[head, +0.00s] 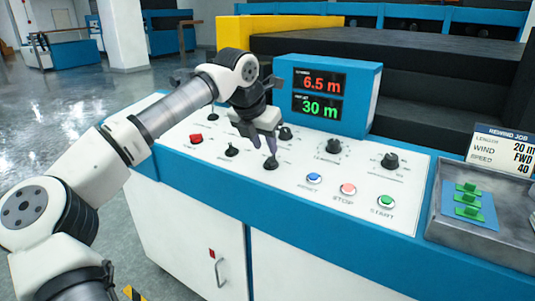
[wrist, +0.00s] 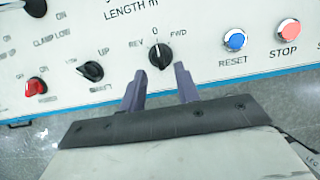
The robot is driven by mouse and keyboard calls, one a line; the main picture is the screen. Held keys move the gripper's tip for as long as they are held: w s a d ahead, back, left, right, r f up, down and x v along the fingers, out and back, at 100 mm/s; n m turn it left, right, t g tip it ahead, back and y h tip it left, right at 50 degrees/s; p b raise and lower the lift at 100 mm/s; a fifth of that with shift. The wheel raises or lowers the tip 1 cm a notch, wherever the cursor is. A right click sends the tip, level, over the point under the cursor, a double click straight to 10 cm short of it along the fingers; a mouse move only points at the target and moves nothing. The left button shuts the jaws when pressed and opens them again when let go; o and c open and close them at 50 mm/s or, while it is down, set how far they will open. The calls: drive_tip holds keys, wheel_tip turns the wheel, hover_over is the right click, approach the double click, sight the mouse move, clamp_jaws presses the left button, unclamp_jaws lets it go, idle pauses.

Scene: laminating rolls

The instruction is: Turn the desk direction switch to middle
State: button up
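The direction switch is a black knob (wrist: 160,55) marked REV, 0 and FWD in the wrist view. A pale line on it seems to point up, near the 0, but it is too small to be certain. In the head view the same switch (head: 270,163) is on the white panel, just below my gripper (head: 259,146). In the wrist view my gripper (wrist: 160,69) is open, with one purple finger on each side of the knob's lower part. I cannot tell if the fingers touch it.
A lift or shift knob (wrist: 91,71) and a red switch (wrist: 36,87) are to the left. Blue reset (head: 314,178), red stop (head: 348,189) and green start (head: 386,201) buttons are to the right. A display box (head: 360,95) rises behind. A job card (head: 503,146) reads FWD.

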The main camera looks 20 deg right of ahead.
drive_tip(key=v, duration=0.9)
drive_tip(key=shift+f, duration=0.1)
